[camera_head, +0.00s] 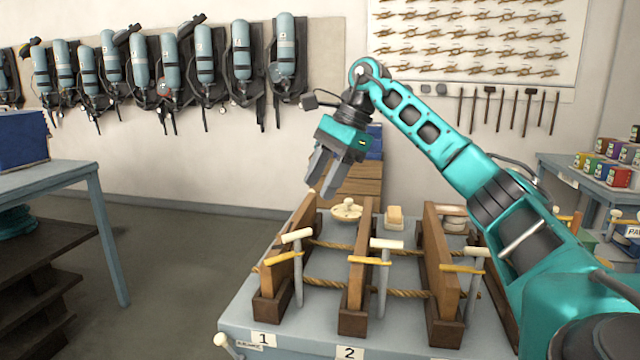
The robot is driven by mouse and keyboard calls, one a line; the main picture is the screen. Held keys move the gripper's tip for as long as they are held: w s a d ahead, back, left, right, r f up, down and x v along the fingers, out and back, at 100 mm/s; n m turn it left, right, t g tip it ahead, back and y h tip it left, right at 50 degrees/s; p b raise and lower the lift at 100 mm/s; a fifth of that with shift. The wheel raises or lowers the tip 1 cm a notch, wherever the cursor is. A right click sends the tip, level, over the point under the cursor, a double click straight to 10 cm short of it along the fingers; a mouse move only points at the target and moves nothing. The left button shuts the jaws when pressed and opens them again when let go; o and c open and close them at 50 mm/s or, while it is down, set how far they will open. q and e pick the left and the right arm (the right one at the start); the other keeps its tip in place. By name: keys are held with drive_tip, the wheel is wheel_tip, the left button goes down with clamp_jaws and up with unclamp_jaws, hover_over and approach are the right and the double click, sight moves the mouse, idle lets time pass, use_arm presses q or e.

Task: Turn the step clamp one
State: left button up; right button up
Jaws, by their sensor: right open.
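Step clamp one (299,272) stands behind the label 1 on the workbench. It has a white T-shaped handle, an upright rod and a yellow bar reaching left against a brown wooden board (281,263). My right gripper (319,192) hangs above and behind this clamp. Its two grey fingers point down and are parted, with nothing between them. It is apart from the clamp and the board. My left gripper does not show.
Similar clamps stand at the middle board (357,270) and the right board (442,265). Ropes run between the boards. A round wooden piece (346,210) and a yellowish block (394,217) lie behind. Open floor (170,270) is left of the workbench (300,347).

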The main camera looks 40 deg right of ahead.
drive_tip(key=shift+a, duration=0.25)
drive_tip(key=shift+c, duration=0.3)
drive_tip(key=h, duration=0.4)
approach(295, 233)
drive_tip(key=shift+g, duration=0.4)
drive_tip(key=f, duration=0.3)
drive_tip(key=w+f+b, duration=0.1)
drive_tip(key=f, duration=0.2)
drive_tip(key=w+f, duration=0.1)
drive_tip(key=f, duration=0.2)
drive_tip(key=shift+w+f+b, duration=0.2)
drive_tip(key=shift+b, duration=0.1)
drive_tip(key=shift+w+f, duration=0.15)
drive_tip(key=shift+f, duration=0.45)
drive_tip(key=shift+c, duration=0.3)
clamp_jaws()
